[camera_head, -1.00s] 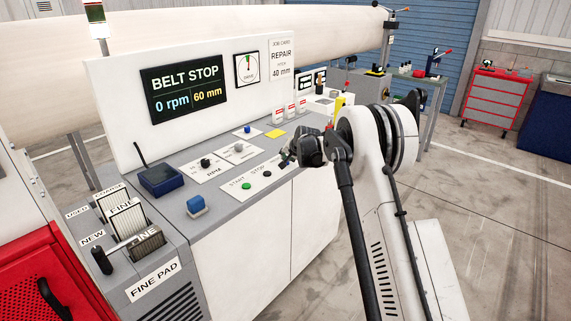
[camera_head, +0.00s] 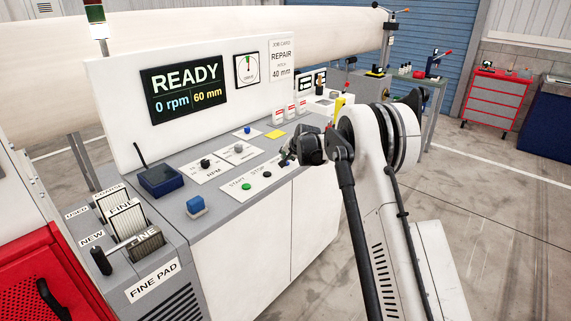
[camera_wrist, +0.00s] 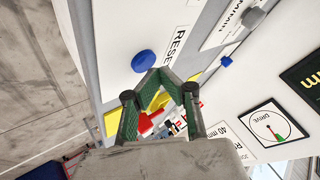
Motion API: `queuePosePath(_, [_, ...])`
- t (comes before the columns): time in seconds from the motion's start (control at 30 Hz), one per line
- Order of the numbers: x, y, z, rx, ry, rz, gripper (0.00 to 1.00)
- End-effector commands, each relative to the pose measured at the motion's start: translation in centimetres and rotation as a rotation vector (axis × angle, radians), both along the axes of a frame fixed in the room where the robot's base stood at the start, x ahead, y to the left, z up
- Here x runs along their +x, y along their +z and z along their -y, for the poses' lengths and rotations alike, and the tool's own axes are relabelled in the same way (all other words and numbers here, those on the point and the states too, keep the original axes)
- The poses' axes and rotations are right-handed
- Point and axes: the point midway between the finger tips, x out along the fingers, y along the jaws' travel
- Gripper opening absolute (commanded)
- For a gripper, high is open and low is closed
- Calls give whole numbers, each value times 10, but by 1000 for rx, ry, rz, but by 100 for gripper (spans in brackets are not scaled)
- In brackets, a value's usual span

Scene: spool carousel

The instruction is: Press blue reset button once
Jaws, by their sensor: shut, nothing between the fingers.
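The blue round reset button (camera_wrist: 144,62) sits on a white panel beside a partly cut-off label reading "RESE" in the wrist view. In the head view my gripper and wrist hide it. My gripper (camera_wrist: 159,73) is shut and empty, its green-padded fingertips meeting just below and right of the button in the wrist view. They look close to the button; I cannot tell whether they touch it. In the head view my gripper (camera_head: 285,160) is over the right end of the START/STOP panel (camera_head: 248,184). The screen (camera_head: 185,90) reads READY, 0 rpm, 60 mm.
Another blue button (camera_head: 247,129) stands farther back on the console. A green button (camera_head: 246,186), a dark one, several knobs and a yellow patch (camera_head: 275,134) are near my gripper. A blue block (camera_head: 195,205) sits at the front edge. Open floor lies right of my arm.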

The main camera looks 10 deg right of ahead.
Motion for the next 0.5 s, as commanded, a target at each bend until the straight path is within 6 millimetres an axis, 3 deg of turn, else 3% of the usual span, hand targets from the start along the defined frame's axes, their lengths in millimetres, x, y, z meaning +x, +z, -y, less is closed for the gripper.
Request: queuePosePath(0.5, [0,7,0,0,0,0,0])
